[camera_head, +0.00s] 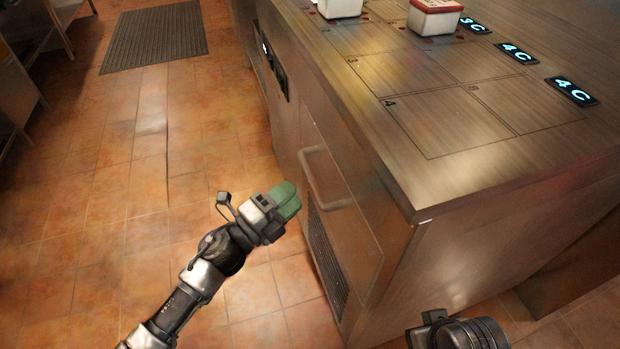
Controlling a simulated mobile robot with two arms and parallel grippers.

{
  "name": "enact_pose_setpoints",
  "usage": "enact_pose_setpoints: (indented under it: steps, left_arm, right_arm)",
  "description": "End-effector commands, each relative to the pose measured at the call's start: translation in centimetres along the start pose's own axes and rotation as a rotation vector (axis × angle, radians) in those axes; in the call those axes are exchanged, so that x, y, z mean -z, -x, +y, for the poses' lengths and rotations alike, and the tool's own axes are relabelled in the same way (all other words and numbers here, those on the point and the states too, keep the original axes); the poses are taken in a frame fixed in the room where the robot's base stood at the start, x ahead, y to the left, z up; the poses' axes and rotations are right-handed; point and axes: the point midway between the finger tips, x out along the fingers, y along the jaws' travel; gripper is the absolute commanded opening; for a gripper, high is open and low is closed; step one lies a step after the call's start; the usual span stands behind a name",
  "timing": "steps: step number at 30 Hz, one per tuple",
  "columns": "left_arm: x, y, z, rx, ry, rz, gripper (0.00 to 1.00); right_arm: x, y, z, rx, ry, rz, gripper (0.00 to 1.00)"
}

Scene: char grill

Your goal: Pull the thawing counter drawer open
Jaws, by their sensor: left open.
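The thawing counter (400,185) is a brown metal cabinet filling the middle and right. Its drawer front (345,205) faces left and looks flush with the cabinet. My left gripper (287,199), with green fingers, is open and empty. In the picture it lies just left of and slightly below the handle, and a gap shows between them. My right arm (465,333) shows only as a dark part at the bottom edge; its fingers are not visible.
Two white containers (433,18) stand on the countertop's far part, beside lit displays (516,52). A vent grille (327,262) is low on the cabinet side. The tiled floor (110,190) on the left is clear, with a dark mat (155,36) farther back.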

Motion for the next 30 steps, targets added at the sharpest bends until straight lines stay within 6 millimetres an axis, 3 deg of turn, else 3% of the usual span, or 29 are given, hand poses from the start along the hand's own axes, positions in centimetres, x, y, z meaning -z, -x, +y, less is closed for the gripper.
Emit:
enact_pose_setpoints:
  steps: [3, 9, 22, 30]
  left_arm:
    - [0.0, -2.4, -0.1, 0.002, -0.001, 0.001, 0.43]
    - [0.0, -5.2, 0.0, 0.001, 0.000, 0.000, 0.43]
    - [0.0, -6.2, 0.1, -0.001, 0.002, -0.002, 0.43]
    - [0.0, -6.1, 0.1, -0.001, 0.002, -0.002, 0.02]
  right_arm:
    - [0.0, 0.2, 0.0, 0.000, 0.000, 0.002, 0.43]
    - [-0.1, 0.3, 0.0, 0.000, 0.000, 0.002, 0.43]
    - [-0.1, 0.2, 0.0, 0.000, 0.000, 0.002, 0.43]
    - [-0.1, 0.2, 0.0, 0.000, 0.000, 0.002, 0.43]
